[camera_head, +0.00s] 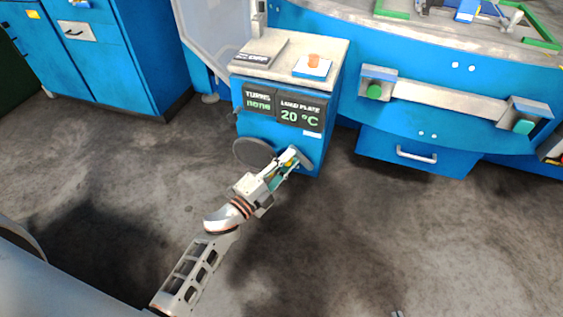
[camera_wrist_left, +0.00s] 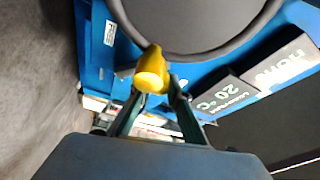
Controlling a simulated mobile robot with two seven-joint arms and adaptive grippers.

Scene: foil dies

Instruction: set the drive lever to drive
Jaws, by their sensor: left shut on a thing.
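The drive lever's yellow grip (camera_wrist_left: 152,72) sits between the fingertips of my left gripper (camera_wrist_left: 152,90) in the wrist view. In the head view my left gripper (camera_head: 290,162) reaches the front of the blue control cabinet (camera_head: 268,138), low and right of centre. It is shut on the yellow grip, and its fingers hide most of the lever there. A round grey disc (camera_head: 251,152) is beside the gripper; it fills the top of the wrist view (camera_wrist_left: 195,18). Only a small grey tip shows at the head view's bottom edge, possibly my right gripper.
The cabinet's front has a turns display (camera_head: 259,100) reading "none" and a load plate display (camera_head: 300,112) reading 20 °C. An orange button (camera_head: 313,60) is on its top. A blue machine (camera_head: 440,120) with a grey bar stands right. The floor in front is clear.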

